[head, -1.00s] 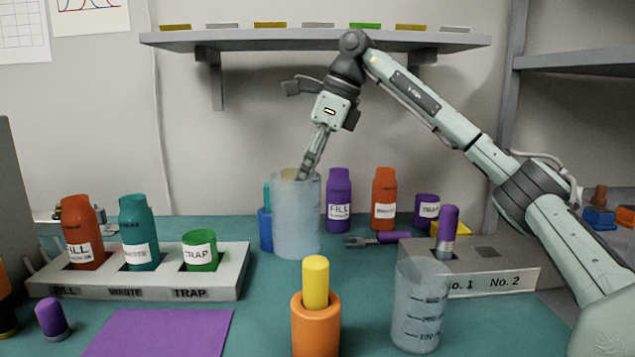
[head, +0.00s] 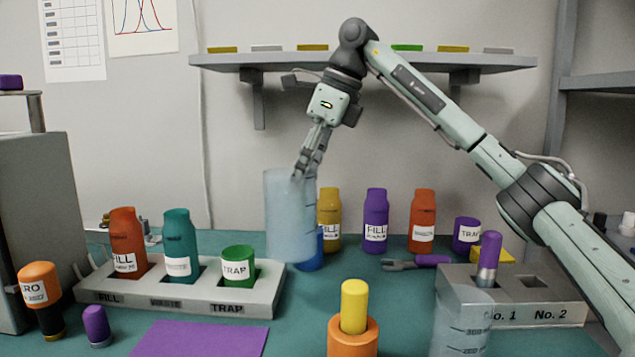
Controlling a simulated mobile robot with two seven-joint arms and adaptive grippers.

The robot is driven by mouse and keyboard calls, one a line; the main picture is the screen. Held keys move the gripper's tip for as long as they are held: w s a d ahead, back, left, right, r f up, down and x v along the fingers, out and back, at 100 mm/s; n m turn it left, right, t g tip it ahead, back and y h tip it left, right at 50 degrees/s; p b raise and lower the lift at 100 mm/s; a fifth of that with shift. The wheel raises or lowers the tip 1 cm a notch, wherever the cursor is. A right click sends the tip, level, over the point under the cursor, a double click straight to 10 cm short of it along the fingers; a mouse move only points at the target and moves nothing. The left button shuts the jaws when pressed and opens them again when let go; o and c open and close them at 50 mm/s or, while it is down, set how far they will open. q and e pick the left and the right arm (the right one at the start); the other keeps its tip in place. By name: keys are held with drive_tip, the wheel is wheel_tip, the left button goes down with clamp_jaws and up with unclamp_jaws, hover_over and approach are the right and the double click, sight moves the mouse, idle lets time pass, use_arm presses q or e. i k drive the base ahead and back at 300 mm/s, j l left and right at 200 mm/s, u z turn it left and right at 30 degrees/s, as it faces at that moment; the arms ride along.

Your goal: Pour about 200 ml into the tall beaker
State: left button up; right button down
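A tall, pale blue translucent beaker (head: 288,220) is near the middle of the head view, tilted very slightly. My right gripper (head: 302,172) reaches down from above, its fingers closed over the beaker's right rim; the fingertips are partly hidden by the wall. The beaker seems to hang a little above the table. I cannot tell its contents. A second clear beaker (head: 462,325) with graduation marks stands at the front right, cut by the picture's bottom edge; no filling is clearly visible in it. My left gripper is not in view.
A grey rack (head: 90,297) holds FILL, WASTE and TRAP containers at left. A grey No. 1 / No. 2 block (head: 560,312) is at right. An orange holder (head: 352,338) stands in front, and a purple mat (head: 200,340) lies front left. Several bottles stand behind.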

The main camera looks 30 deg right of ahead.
sight(463, 316)
drive_tip(key=k+j, duration=0.8)
drive_tip(key=k, duration=0.05)
